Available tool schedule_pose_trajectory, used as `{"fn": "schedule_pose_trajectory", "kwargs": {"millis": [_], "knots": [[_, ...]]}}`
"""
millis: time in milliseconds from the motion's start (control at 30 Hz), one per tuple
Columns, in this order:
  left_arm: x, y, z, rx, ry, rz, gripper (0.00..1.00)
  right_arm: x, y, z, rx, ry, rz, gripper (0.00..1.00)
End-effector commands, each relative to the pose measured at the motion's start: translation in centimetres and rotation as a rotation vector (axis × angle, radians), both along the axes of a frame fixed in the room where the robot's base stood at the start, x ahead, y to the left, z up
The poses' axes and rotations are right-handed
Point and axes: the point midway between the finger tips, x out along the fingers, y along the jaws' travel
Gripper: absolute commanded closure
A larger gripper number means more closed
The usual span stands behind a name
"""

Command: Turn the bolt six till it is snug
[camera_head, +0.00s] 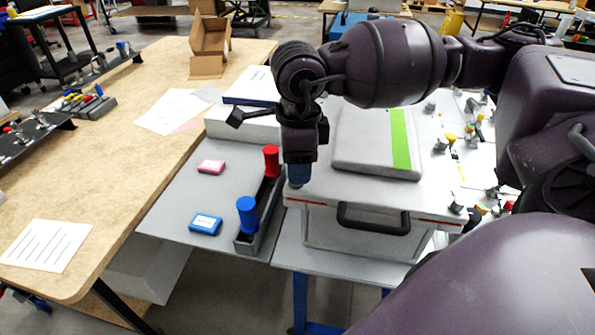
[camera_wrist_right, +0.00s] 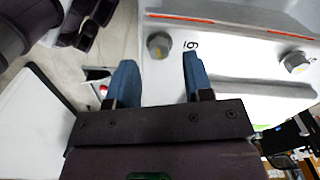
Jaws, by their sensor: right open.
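The analyser (camera_head: 318,194) is a white box with a dark front handle and a grey, green-striped cover on top. My right gripper (camera_head: 297,184) points down at its front left corner. In the right wrist view, the blue fingers of my right gripper (camera_wrist_right: 159,82) are apart and empty. A grey hex-headed bolt (camera_wrist_right: 158,45) stands on the white panel just beyond the fingertips, roughly in line with the gap. A mark beside it looks like a 6 or 9. In the head view this bolt is hidden by the gripper. My left gripper is not in view.
A second bolt (camera_wrist_right: 298,63) sits on the panel at the right. Left of the analyser, a dark holder (camera_head: 247,242) carries red and blue-handled tools. A blue box (camera_head: 205,223) and a pink box (camera_head: 211,166) lie nearby. Several small parts lie right of the analyser.

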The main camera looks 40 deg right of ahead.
Motion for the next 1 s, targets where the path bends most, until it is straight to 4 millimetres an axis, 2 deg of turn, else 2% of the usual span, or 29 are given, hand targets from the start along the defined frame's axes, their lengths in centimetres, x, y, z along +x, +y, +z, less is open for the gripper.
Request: {"fn": "schedule_pose_trajectory", "kwargs": {"millis": [100,200,567,867,1000], "knots": [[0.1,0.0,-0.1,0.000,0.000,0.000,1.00,0.0,0.0,-1.4,0.000,0.002,-0.001,0.53],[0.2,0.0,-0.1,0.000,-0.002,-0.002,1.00,0.0,0.0,-2.0,0.001,0.001,-0.001,0.53],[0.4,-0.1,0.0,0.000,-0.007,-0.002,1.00,0.0,0.0,-2.4,-0.001,-0.001,-0.001,0.53],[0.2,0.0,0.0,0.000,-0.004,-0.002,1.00,0.0,0.0,-2.4,0.000,0.000,-0.001,0.98],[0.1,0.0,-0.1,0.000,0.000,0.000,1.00,0.0,0.0,-2.4,0.000,0.000,-0.009,1.00]]}}
